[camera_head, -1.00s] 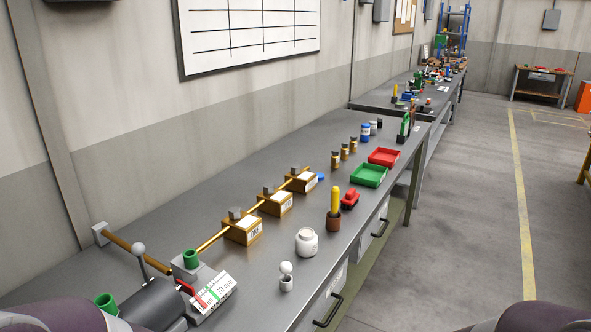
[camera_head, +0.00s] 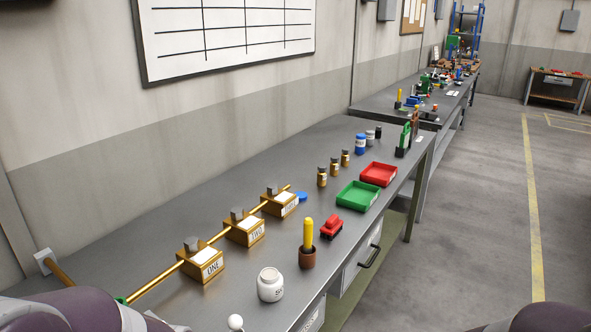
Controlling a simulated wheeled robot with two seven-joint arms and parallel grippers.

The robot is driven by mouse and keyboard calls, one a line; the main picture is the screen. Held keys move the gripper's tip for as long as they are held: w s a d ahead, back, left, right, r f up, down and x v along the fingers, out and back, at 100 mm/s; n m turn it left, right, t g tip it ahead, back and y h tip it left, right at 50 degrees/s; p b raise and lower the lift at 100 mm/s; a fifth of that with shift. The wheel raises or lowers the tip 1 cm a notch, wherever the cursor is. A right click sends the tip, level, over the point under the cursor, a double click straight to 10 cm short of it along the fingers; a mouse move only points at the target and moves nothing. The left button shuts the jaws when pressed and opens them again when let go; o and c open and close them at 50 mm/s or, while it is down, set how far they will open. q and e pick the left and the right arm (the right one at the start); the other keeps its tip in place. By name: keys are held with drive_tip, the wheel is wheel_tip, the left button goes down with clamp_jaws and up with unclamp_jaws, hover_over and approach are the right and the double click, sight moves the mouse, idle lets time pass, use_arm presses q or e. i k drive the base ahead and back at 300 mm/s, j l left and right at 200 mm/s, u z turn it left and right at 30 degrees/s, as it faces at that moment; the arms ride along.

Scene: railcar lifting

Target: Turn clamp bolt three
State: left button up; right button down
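Three brass clamp blocks sit along a brass rod (camera_head: 152,285) on the grey workbench. The nearest is labelled ONE (camera_head: 203,262), the middle one TWO (camera_head: 245,229), and the farthest is the third block (camera_head: 279,202), its label too small to read surely. Each block has a grey square bolt head on top; the third block's bolt (camera_head: 271,192) stands upright at the far end of the row. Parts of my arms show at the bottom left and bottom right edges. Neither of my grippers is in view.
A white jar (camera_head: 271,285), a brown cup with a yellow-handled tool (camera_head: 307,247), a red toy-like vice (camera_head: 332,227), a green tray (camera_head: 358,195) and a red tray (camera_head: 378,174) line the bench's right side. Small brass bottles (camera_head: 322,177) stand behind. Floor at right is clear.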

sight(272, 188)
drive_tip(key=i+l+u, duration=0.1)
drive_tip(key=i+l, duration=0.5)
drive_tip(key=i+l+u, duration=0.15)
drive_tip(key=i+l, duration=0.15)
drive_tip(key=i+l+u, duration=0.1)
drive_tip(key=i+l, duration=0.2)
drive_tip(key=l, duration=0.2)
drive_tip(key=i+l+u, duration=0.1)
drive_tip(key=i+l, duration=0.15)
drive_tip(key=l, duration=0.15)
drive_tip(key=i+l, duration=0.25)
drive_tip(key=l, duration=0.15)
drive_tip(key=i+l+u, duration=0.15)
drive_tip(key=l, duration=0.3)
drive_tip(key=i+l+u, duration=0.1)
drive_tip(key=i+l, duration=0.2)
drive_tip(key=l, duration=0.15)
